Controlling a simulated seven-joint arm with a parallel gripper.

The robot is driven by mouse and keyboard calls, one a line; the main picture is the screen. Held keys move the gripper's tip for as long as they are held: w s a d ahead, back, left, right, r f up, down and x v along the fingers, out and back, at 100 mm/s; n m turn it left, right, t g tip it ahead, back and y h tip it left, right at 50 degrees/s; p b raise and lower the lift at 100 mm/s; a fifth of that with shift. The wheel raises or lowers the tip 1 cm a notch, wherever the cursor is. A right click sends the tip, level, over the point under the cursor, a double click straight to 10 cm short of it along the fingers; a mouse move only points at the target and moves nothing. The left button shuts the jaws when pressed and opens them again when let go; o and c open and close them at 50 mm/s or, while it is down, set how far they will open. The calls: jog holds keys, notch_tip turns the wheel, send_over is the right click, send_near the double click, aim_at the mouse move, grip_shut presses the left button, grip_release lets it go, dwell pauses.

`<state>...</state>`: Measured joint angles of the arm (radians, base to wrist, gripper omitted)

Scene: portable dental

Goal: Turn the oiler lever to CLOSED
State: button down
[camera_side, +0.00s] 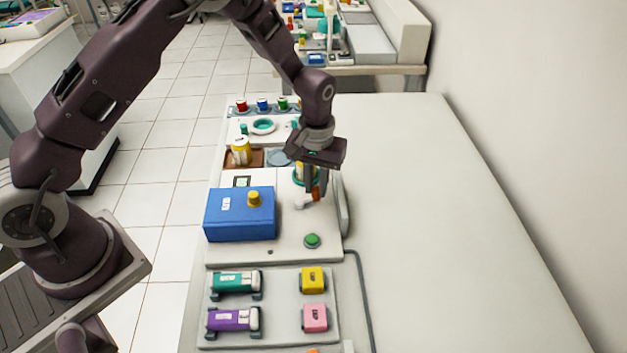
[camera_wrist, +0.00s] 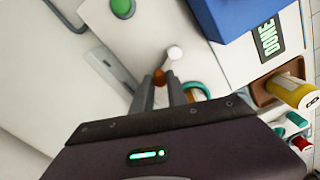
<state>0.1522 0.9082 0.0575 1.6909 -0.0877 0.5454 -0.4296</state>
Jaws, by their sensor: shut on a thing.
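The oiler lever has an orange-brown handle (camera_side: 316,193) and a white rounded part (camera_side: 302,202) on the pale work panel (camera_side: 283,250). In the wrist view the handle (camera_wrist: 160,77) sits between my fingertips, with the white part (camera_wrist: 175,53) just beyond. My gripper (camera_side: 316,188) points down and is shut on the handle; it also shows in the wrist view (camera_wrist: 161,88). A yellow container in a teal ring (camera_side: 298,178) stands beside the fingers, partly hidden by them. I cannot read any OPEN or CLOSED mark at the lever.
A blue box (camera_side: 239,222) with a yellow knob stands left of the lever. A green button (camera_side: 312,240) is in front. A display (camera_wrist: 267,38) reads DONE. A yellow can (camera_side: 241,152) stands in a brown tray. Coloured cartridges lie on the front tray (camera_side: 277,308). The right tabletop (camera_side: 440,240) is clear.

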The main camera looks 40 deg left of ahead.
jog(key=shift+s+d+m, duration=0.2)
jog(key=shift+d+m, duration=0.15)
jog(key=shift+m, duration=0.7)
jog(key=shift+s+d+m, duration=0.2)
jog(key=shift+d+m, duration=0.1)
jog(key=shift+m, duration=0.75)
jog(key=c, duration=1.3)
grip_release()
notch_tip(320, 180, up, 7)
jog(key=shift+r, duration=0.1)
